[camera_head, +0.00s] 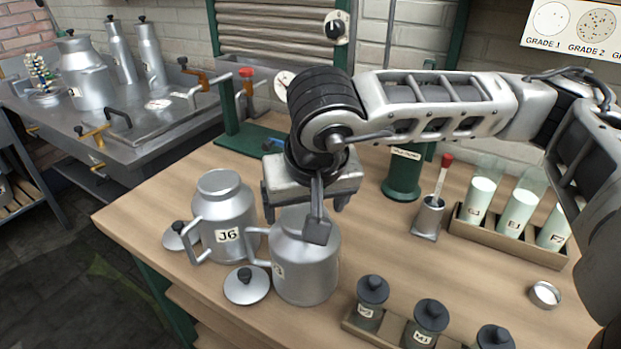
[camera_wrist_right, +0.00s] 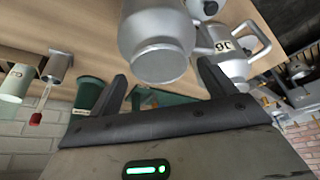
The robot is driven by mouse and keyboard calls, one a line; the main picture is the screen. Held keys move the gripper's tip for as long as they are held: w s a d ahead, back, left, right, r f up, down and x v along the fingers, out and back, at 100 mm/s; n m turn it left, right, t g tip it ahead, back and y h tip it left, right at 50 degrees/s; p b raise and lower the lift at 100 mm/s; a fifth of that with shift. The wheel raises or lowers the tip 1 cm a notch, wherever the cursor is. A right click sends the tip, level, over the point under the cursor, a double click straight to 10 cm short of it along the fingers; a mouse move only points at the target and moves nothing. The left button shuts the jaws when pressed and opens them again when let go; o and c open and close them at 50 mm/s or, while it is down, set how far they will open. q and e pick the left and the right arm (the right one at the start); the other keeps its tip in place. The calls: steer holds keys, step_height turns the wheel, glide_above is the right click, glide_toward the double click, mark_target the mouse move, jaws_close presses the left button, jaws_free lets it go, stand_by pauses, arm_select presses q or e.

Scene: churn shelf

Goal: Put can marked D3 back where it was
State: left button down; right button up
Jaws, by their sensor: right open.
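A silver milk can (camera_head: 306,270) stands upright at the front left of the wooden bench. Its label is mostly hidden behind its handle; only part of the mark shows, and I cannot read it in full. My right gripper (camera_head: 300,222) is open, pointing down at this can's top and hiding its mouth. In the right wrist view the same can (camera_wrist_right: 158,45) lies just beyond and between the two open fingers (camera_wrist_right: 162,78). I cannot tell whether they touch it. A second can marked J6 (camera_head: 222,212) stands just behind and left, also seen in the wrist view (camera_wrist_right: 234,66). My left gripper is not in view.
One lid (camera_head: 246,286) lies in front of the cans, another (camera_head: 178,236) beside J6. Dark-lidded jars (camera_head: 372,292) stand in a front rack. A rack of labelled tubes (camera_head: 512,236) and a green cylinder (camera_head: 403,176) stand right. A steel table (camera_head: 110,125) with several cans is left.

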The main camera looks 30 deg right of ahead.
steer(key=v, duration=1)
steer(key=shift+r+b, duration=0.25)
steer(key=shift+b, duration=0.05)
steer(key=shift+s, duration=0.1)
